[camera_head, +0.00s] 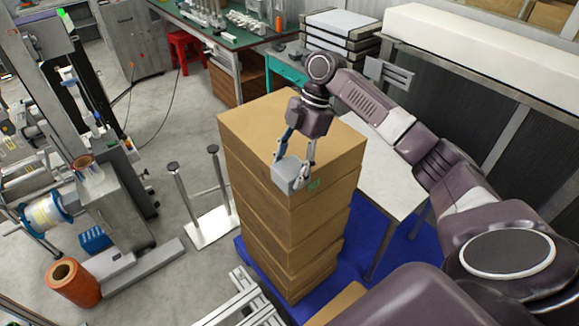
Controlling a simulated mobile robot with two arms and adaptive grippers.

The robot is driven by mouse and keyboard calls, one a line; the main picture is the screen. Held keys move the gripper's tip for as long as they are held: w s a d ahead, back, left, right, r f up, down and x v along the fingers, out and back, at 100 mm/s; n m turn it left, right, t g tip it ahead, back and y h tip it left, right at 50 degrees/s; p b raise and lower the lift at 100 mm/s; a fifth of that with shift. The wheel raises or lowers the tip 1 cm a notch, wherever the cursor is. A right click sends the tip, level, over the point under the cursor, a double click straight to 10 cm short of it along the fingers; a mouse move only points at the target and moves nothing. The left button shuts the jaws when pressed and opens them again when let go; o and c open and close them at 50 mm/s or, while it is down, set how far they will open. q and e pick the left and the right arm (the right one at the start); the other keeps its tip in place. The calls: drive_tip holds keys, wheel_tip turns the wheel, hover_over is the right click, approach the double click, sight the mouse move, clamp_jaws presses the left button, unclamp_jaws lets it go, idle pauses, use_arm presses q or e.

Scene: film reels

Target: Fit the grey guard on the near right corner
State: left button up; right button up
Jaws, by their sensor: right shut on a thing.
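The grey guard (287,177) is a small light grey block-shaped piece. My right gripper (294,160) is shut on it from above, with the fingers pointing down. In the head view the guard overlaps the nearest top corner of a stack of brown cardboard boxes (245,122) and hides that corner. I cannot tell whether the guard touches the box or hangs just above it. My left gripper is not in view.
The stack stands on a blue base (350,262). A white-topped table (385,165) is close on its right. A white stand with two posts (211,226) is on its left.

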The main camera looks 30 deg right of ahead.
sight(298, 162)
drive_tip(key=shift+f, duration=0.15)
drive_tip(key=shift+f, duration=0.45)
drive_tip(key=o, duration=1.2)
drive_tip(key=shift+c, duration=0.2)
drive_tip(key=shift+r, duration=0.25)
drive_tip(key=b+v, duration=0.3)
drive_tip(key=v, duration=0.4)
drive_tip(key=shift+w+r, duration=0.1)
drive_tip(key=shift+r, duration=0.25)
drive_tip(key=shift+p+v, duration=0.4)
drive_tip(key=shift+v, duration=2.15)
